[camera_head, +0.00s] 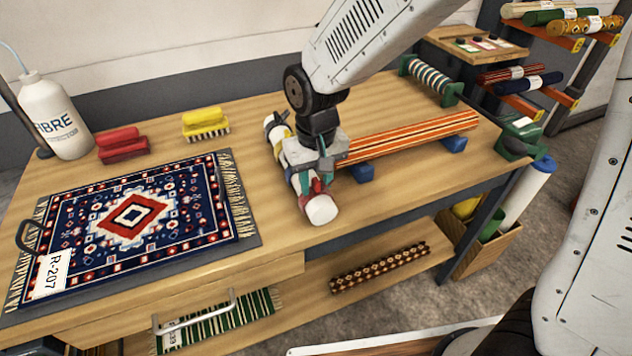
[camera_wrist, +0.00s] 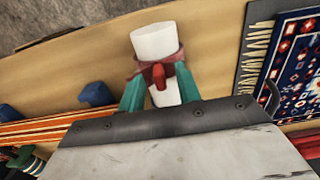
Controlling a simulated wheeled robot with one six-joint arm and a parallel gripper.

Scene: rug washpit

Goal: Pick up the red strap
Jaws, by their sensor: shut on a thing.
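The red strap (camera_wrist: 158,74) is wrapped around a white roll (camera_wrist: 155,42) near its front end, with a red tab sticking up. My gripper (camera_wrist: 158,85) has its teal fingers on either side of the tab and is shut on it. In the head view my gripper (camera_head: 314,180) is low over the roll (camera_head: 320,209) on the wooden bench, and the strap shows only in part. The roll seems to rest on the bench. My wrist hides its middle; its far end has yellow and dark bands.
A navy rug (camera_head: 133,215) with tag R-207 lies left. An orange striped roll (camera_head: 410,135) lies right on blue supports (camera_head: 453,143). Red brushes (camera_head: 122,145), a yellow brush (camera_head: 204,122) and a white bottle (camera_head: 55,120) stand behind. Bare bench lies along the front.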

